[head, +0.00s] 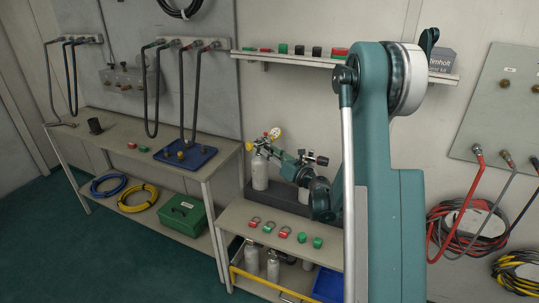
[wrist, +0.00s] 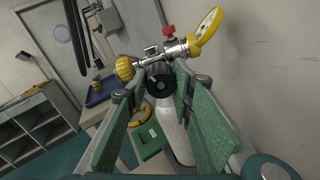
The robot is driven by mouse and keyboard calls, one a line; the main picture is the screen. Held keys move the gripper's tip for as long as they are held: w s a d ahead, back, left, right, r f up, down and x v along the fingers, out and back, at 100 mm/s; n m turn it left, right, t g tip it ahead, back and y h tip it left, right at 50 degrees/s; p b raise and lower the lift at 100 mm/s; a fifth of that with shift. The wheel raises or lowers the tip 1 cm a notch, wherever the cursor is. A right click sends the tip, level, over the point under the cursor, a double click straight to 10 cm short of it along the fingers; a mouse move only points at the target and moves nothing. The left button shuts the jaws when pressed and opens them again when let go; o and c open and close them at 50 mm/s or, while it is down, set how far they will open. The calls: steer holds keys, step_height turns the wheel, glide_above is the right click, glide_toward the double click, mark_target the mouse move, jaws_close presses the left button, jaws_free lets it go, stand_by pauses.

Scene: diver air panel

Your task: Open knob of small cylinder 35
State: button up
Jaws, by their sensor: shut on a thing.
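A small pale cylinder (head: 260,172) stands upright on the bench in the head view, and its body shows below the jaws in the wrist view (wrist: 174,132). Its valve carries a black knob (wrist: 158,76) facing me, a yellow knob (wrist: 125,68) at the left, a red knob (wrist: 169,31) on top and a yellow-rimmed gauge (wrist: 208,26) at the right. My gripper (wrist: 157,86) is shut on the black knob, with a green finger pad on each side. In the head view my gripper (head: 283,154) reaches the valve from the right. No number is legible.
Red and green fittings (head: 285,232) lie on the bench front. A blue tray (head: 185,155) is on the left table. A shelf (head: 290,58) runs along the wall above.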

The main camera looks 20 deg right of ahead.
steer(key=o, duration=0.9)
steer(key=shift+d, duration=0.1)
steer(key=shift+v, duration=6)
steer(key=shift+o, duration=0.6)
